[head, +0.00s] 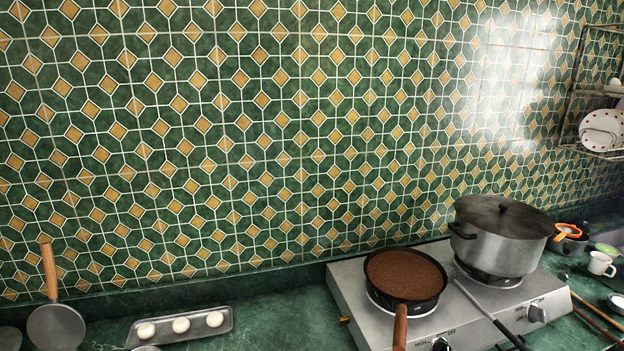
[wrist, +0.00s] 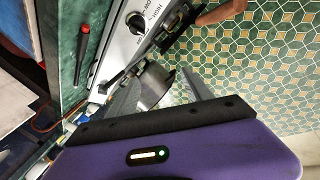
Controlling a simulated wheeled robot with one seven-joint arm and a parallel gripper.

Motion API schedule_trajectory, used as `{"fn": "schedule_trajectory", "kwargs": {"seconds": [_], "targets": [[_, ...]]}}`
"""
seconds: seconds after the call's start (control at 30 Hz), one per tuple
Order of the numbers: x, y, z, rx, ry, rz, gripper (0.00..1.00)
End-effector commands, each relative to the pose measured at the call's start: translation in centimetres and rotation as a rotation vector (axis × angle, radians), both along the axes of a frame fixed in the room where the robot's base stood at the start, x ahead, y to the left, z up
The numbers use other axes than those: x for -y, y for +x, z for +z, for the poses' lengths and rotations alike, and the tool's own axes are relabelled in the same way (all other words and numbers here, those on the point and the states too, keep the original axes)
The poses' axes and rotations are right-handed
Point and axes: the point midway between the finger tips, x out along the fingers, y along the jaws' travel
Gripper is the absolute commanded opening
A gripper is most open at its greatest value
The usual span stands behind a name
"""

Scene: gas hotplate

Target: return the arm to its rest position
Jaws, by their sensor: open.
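My gripper (wrist: 160,75) shows in the wrist view, with its purple body across the bottom and two grey fingers apart. It is open, and I see nothing held between the fingers. The metal pot (wrist: 155,88) appears beyond the fingers; I cannot tell the exact distance. The steel hotplate (wrist: 120,55) with its knob is also beyond my gripper. No part of my arm shows in the head view.
The hotplate (head: 345,296) carries a brown-filled pan (head: 405,275) and a lidded pot (head: 500,243). A long-handled utensil (head: 480,305) lies between them. A tray (head: 219,325) with white pieces and a wooden-handled pan (head: 56,327) are left. A mug (head: 601,264) and rack are right.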

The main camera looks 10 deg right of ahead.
Motion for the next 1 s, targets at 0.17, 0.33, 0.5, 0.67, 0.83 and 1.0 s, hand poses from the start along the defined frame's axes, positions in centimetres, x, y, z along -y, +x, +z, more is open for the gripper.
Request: {"fn": "schedule_trajectory", "kwargs": {"seconds": [0.17,0.33,0.5,0.67,0.83,1.0], "targets": [[-5.6,-5.6,-0.4,-0.039,-0.265,0.084,0.59],[-10.4,-10.6,0.1,-0.061,-0.457,0.169,0.59],[-14.8,-15.6,0.7,-0.083,-0.587,0.258,0.59],[-18.1,-20.1,0.8,-0.119,-0.632,0.345,0.59],[-20.2,-23.8,-0.5,-0.191,-0.604,0.422,0.59],[-20.8,-25.8,-1.8,-0.241,-0.584,0.459,0.59]]}}
